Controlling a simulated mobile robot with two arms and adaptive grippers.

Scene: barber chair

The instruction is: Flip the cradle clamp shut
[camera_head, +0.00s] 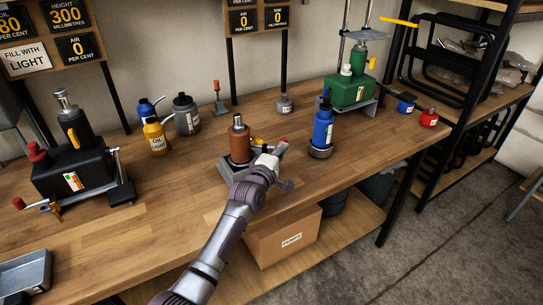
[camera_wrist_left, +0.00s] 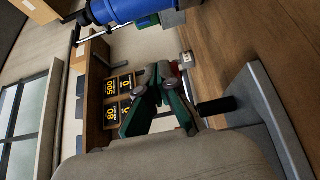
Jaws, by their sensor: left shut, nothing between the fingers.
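A brown pump body (camera_head: 239,143) stands upright in a grey cradle (camera_head: 226,172) at the middle of the bench. My left gripper (camera_head: 274,156) is at the right side of this cradle and hides part of it. Its fingers are shut and empty; they also show in the left wrist view (camera_wrist_left: 158,78). In that view a grey bracket (camera_wrist_left: 272,115) with a black grip (camera_wrist_left: 215,106) lies just right of the fingers. A small red part (camera_head: 283,141) shows by the fingertips in the head view. I cannot tell the clamp's exact position.
A black unit (camera_head: 73,165) stands at left, a green unit (camera_head: 350,90) at the back right. A yellow oil bottle (camera_head: 155,138) is behind.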

